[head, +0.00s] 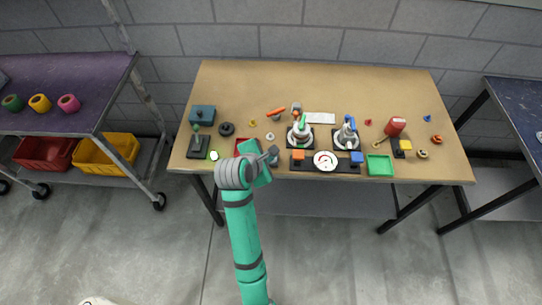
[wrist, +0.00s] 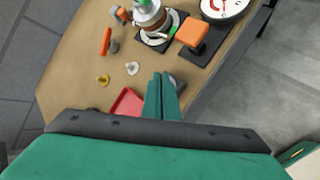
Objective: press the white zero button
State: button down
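My gripper (head: 272,152) is over the front left part of the table, left of the dial device. In the wrist view the two green fingers (wrist: 162,78) lie together, with nothing seen between them. The dial device has a white round face (head: 325,160) with red marks, between an orange block (head: 298,155) and a blue block (head: 357,157). No button labelled zero can be read.
A red tray (wrist: 126,104) lies close to my fingers. A grey piece (wrist: 179,83) is just beyond them, partly hidden. Two machines on dark bases (head: 300,133) (head: 347,135) stand behind the dial. A green tray (head: 380,165) is at the right. Small loose parts lie around.

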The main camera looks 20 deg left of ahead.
jog(key=shift+w+a+r, duration=0.2)
jog(key=shift+a+r, duration=0.05)
jog(key=shift+r, duration=0.1)
jog(key=shift+s+a, duration=0.2)
jog(key=shift+d+r, duration=0.2)
jog(key=shift+d, duration=0.1)
jog(key=shift+d+r, duration=0.1)
jog(key=shift+r, duration=0.25)
jog(key=shift+a+r, duration=0.2)
jog(key=shift+r, duration=2.3)
jog(key=shift+w, duration=0.15)
jog(key=shift+d, duration=0.1)
